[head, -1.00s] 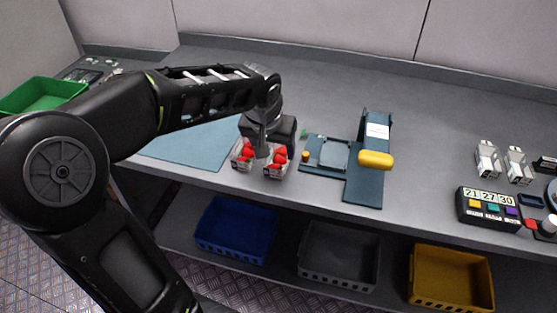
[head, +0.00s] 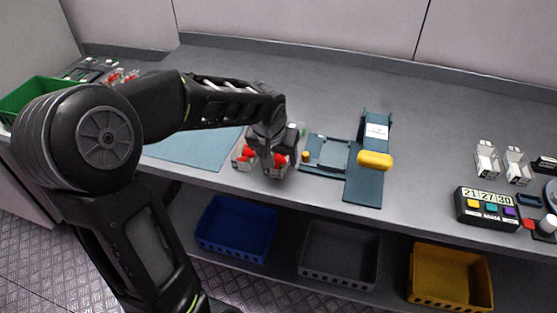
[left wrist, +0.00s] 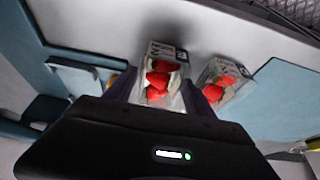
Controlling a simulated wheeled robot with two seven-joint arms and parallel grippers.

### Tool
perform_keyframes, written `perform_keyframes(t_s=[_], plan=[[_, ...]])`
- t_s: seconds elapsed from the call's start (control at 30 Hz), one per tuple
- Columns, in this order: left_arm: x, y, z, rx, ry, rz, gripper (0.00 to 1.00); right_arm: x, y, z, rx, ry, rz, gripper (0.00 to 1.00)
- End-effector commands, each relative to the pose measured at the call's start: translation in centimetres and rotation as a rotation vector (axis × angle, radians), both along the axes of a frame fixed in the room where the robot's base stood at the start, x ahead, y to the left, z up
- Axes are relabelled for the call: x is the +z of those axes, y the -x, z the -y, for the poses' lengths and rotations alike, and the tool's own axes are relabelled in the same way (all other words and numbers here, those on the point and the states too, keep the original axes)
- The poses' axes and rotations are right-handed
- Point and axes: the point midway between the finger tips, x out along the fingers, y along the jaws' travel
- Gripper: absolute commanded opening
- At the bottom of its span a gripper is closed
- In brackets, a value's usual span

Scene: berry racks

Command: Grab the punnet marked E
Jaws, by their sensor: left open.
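Two clear punnets of red berries stand side by side near the front edge of the table. In the head view the left punnet (head: 243,158) is partly covered by my gripper, and the right punnet (head: 279,162) is under it. In the left wrist view one punnet (left wrist: 160,80) lies between my open fingers, and the other punnet (left wrist: 222,80) is just outside the right finger. Both carry printed labels, too small to read, so I cannot tell which is E. My left gripper (head: 265,158) is open, pointing down at the punnets. My right gripper is not in view.
A blue mat (head: 195,150) lies left of the punnets. A blue scale-like stand with a yellow handle (head: 375,160) is to the right. Blue (head: 236,228), grey (head: 338,255) and yellow (head: 450,278) crates sit on the shelf below. A green crate (head: 30,98) is far left.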

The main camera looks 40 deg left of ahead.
Motion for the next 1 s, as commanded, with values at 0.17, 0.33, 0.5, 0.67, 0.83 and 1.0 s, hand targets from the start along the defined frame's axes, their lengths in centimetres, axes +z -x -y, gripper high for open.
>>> perform_keyframes(t_s=[0.17,0.33,0.5,0.67,0.83,1.0], plan=[[0.02,0.00,0.01,0.000,0.000,0.000,0.63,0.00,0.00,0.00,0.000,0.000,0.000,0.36],[0.03,0.00,0.02,0.000,0.000,0.000,0.56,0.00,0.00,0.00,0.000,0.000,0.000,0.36],[0.03,0.00,0.02,0.000,0.000,0.000,0.42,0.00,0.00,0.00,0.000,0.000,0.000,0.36],[0.03,0.00,0.02,0.000,0.000,0.000,0.29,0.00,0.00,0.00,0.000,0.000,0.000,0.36],[0.03,0.00,0.02,0.000,0.000,0.000,0.15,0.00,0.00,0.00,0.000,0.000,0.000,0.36],[0.06,-0.01,0.02,0.000,0.000,0.001,0.08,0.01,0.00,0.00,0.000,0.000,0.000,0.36]])
